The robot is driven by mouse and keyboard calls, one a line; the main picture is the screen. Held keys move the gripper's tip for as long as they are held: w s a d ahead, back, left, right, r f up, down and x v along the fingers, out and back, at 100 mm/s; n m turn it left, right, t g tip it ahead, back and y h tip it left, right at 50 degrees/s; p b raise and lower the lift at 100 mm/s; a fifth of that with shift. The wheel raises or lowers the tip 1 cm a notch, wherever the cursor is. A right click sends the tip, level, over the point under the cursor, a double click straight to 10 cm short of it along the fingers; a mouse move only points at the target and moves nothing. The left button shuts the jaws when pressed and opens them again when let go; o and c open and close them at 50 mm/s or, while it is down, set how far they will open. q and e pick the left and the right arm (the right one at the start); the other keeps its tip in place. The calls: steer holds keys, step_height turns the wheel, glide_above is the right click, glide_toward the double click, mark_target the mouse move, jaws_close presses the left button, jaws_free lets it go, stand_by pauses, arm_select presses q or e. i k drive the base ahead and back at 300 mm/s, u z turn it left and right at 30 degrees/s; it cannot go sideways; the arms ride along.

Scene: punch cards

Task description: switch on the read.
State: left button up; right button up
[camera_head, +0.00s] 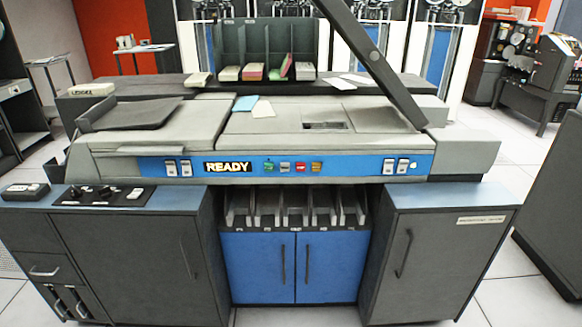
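A grey card machine (250,138) stands in the middle, with a blue control strip (345,166) along its front. The strip carries a black sign reading READY (228,167). Right of it is a row of small coloured buttons: green (269,166), pale (285,166), red (301,167) and orange (317,167). A pair of white switches (178,168) sits at the strip's left end, another pair (396,166) at its right end. Their labels are too small to read, and I cannot tell which one is for the read. Neither of my grippers shows.
A dark slanted panel (365,60) rises from the machine's right side. Loose cards (253,104) lie on its top, and a rack (268,50) with card stacks stands behind. Dark cabinets (130,255) flank blue doors (258,268) below. Floor shows at the front right.

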mark_target(388, 166)
steer(key=k, duration=0.7)
steer(key=z, duration=0.65)
steer(key=i, duration=1.25)
steer(key=u, duration=0.7)
steer(key=i, duration=0.35)
steer(key=u, duration=0.4)
